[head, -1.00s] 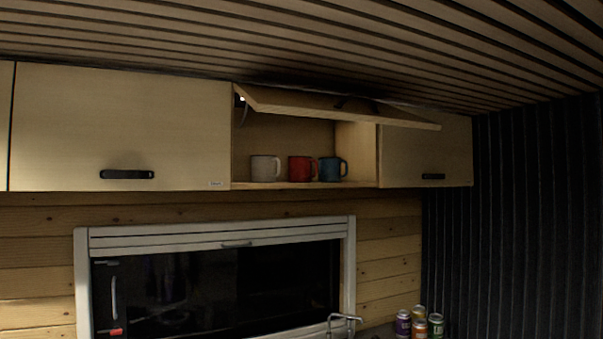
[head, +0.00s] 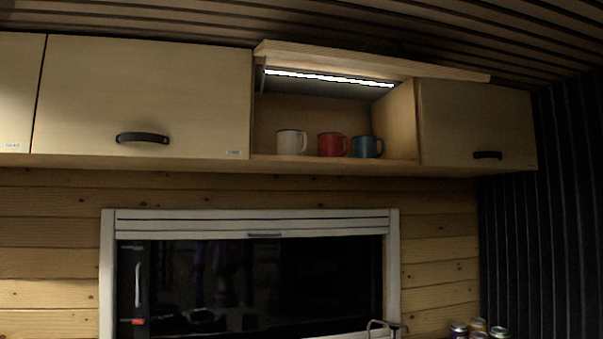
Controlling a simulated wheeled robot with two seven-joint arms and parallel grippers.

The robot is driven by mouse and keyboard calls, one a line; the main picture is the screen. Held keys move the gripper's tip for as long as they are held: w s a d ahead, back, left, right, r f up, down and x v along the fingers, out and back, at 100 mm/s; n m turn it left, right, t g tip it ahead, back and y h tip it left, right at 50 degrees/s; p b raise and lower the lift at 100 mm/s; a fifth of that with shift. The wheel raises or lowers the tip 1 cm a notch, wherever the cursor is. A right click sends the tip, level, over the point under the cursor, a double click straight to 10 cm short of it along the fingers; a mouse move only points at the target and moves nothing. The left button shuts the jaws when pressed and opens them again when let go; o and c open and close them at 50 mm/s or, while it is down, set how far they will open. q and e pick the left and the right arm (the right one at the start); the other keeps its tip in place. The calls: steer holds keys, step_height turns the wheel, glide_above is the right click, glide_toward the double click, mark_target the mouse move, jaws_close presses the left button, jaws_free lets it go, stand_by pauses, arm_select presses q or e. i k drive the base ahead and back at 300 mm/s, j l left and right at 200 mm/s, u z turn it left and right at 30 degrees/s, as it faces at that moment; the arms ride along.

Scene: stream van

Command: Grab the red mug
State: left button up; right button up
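The red mug (head: 331,145) stands upright on the shelf of the open overhead cabinet (head: 340,163). It is between a white mug (head: 291,142) on its left and a blue mug (head: 364,147) on its right. The blue mug is close beside the red mug's handle. The cabinet's flap door (head: 370,62) is raised above the mugs. Neither of my grippers shows in the head view.
Closed cabinets with black handles flank the open one, at left (head: 145,100) and right (head: 480,125). Below is a dark window (head: 255,285) in a pale frame. A faucet (head: 385,326) and several cans (head: 478,329) show at the bottom right.

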mark_target(330, 144)
steer(key=i+l+u, duration=0.25)
steer(key=l+u, duration=0.25)
steer(key=i+l+u, duration=0.15)
steer(key=l+u, duration=0.3)
steer(key=l, duration=0.15)
steer(key=i+l+u, duration=0.1)
steer(key=l+u, duration=0.4)
steer(key=k+l+u, duration=0.1)
steer(key=l+u, duration=0.35)
steer(key=l, duration=0.25)
